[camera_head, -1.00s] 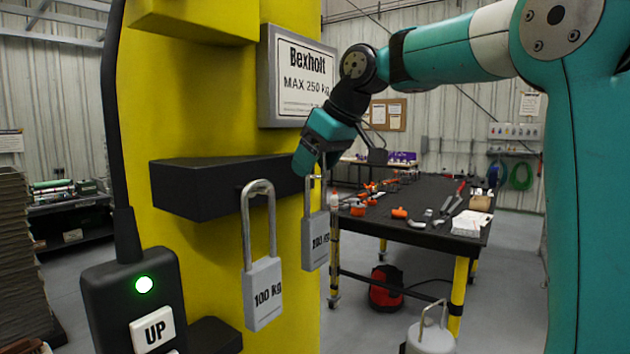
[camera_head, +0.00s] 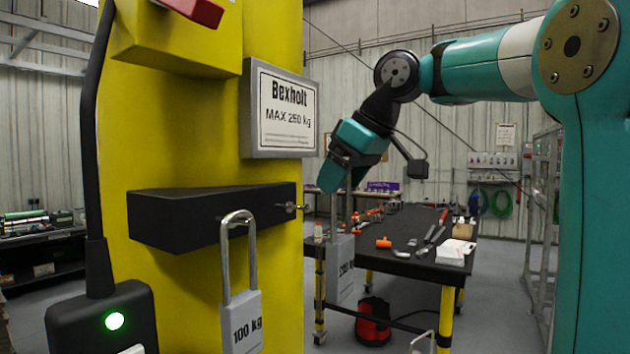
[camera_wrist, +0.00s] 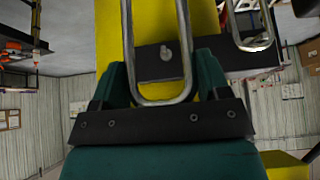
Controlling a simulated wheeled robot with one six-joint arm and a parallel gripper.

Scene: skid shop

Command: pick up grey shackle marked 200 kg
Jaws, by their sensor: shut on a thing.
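My gripper (camera_head: 342,188) is shut on a grey shackle (camera_head: 341,268), holding it by its bent bar. The shackle hangs upright below the fingers, and its label, seen at an angle, appears to read 200 KG. It is off to the right of a small peg (camera_head: 290,206) on the black bracket (camera_head: 170,228), apart from it. In the wrist view, the shackle's U-shaped bar (camera_wrist: 158,102) lies between my gripper's fingers (camera_wrist: 163,80). A second grey shackle (camera_head: 242,320), marked 100 kg, hangs from the bracket's front; its loop shows at upper right in the wrist view (camera_wrist: 250,46).
The yellow column (camera_head: 277,250) carries the bracket and a Bexholt MAX 250 kg sign (camera_head: 283,112). A black control box (camera_head: 100,320) with a green light stands at lower left. A dark workbench (camera_head: 400,235) with tools is behind.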

